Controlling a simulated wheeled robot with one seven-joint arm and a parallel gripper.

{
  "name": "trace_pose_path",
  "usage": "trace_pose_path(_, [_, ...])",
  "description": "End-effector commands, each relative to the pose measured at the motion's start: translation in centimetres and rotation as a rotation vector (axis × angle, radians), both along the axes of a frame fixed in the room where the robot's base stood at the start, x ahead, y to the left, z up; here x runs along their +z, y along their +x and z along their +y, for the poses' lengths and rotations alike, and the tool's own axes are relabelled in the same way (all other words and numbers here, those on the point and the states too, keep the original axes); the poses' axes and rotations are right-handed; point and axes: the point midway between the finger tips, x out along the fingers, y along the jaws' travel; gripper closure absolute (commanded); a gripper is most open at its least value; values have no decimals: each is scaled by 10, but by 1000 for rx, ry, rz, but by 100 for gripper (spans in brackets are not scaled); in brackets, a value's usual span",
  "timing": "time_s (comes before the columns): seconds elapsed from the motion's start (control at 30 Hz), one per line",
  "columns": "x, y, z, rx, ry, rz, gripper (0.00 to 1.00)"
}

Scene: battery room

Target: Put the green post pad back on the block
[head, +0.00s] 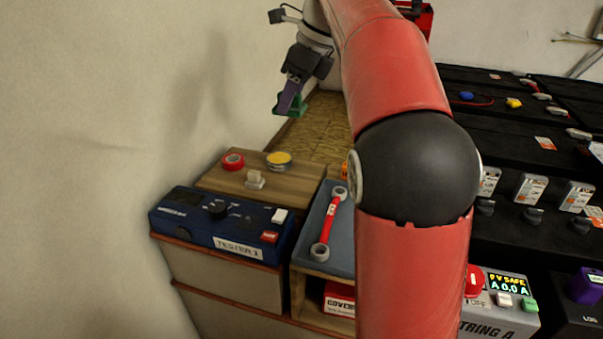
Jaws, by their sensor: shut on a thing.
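My gripper (290,98) is raised at the upper middle of the head view, in front of the pale wall. It is shut on the green post pad (280,107), which shows as a small green piece around the purplish fingertips. The fingers hide part of the pad. The pad is held in the air, apart from the surfaces below. I cannot tell which thing is the task's block; a small beige block-like piece (255,178) stands on the wooden top below, and black battery blocks (460,80) fill the right side.
A red tape roll (233,161) and a yellow-topped round tin (279,160) sit on the wooden top. A blue tester (215,222) is in front. A red wrench-like tool (328,222) lies on a grey tray. A control panel (497,303) is at lower right. My red arm hides the middle.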

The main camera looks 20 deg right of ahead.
Motion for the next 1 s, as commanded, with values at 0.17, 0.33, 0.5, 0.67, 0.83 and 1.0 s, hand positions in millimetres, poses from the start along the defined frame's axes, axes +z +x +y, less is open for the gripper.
trace_pose_path(0.17, [-20,-1,1,1,2,2,79])
trace_pose_path(0.33, [-66,-1,1,1,1,3,79])
trace_pose_path(0.5, [-111,-1,1,2,1,4,79])
trace_pose_path(0.67, [-143,-1,1,1,0,2,79])
trace_pose_path(0.83, [-157,0,1,2,0,-1,79])
trace_pose_path(1.0, [-173,-1,1,0,1,1,79])
